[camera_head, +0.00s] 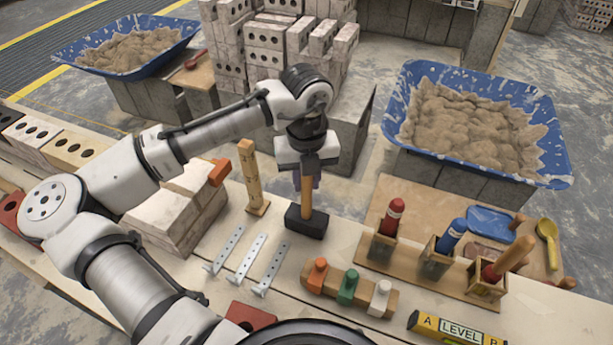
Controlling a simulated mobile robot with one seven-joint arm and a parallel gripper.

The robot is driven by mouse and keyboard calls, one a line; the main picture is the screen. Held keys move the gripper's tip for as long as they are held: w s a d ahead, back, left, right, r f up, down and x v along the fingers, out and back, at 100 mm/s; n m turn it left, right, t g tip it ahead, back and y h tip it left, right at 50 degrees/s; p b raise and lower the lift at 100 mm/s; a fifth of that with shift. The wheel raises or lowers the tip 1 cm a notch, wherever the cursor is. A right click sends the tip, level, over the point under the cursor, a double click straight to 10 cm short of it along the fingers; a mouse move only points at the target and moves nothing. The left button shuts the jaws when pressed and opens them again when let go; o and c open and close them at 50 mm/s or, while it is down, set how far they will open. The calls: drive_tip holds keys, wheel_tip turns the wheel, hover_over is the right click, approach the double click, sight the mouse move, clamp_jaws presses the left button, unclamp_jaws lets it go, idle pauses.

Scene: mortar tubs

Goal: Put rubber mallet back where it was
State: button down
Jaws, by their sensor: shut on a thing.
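The rubber mallet (306,221) has a black head and a wooden handle. It is upright, head down, near the middle of the bench. My gripper (307,178) is above it, shut on the upper part of the handle. The head's underside is at or just above the bench top; I cannot tell whether it touches. The top end of the handle is hidden by my gripper.
Metal straps (245,256) lie left of the mallet, and a wooden post (252,178) stands behind them. A peg block (348,288) is in front right. Holders with red and blue tools (440,247) stand right. A mortar tub (548,140) is behind.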

drive_tip(key=shift+f, duration=0.3)
drive_tip(key=c, duration=1.1)
unclamp_jaws()
wheel_tip(320, 180, up, 13)
drive_tip(key=shift+f, duration=0.1)
drive_tip(key=shift+s+r, duration=0.1)
drive_tip(key=shift+r, duration=0.35)
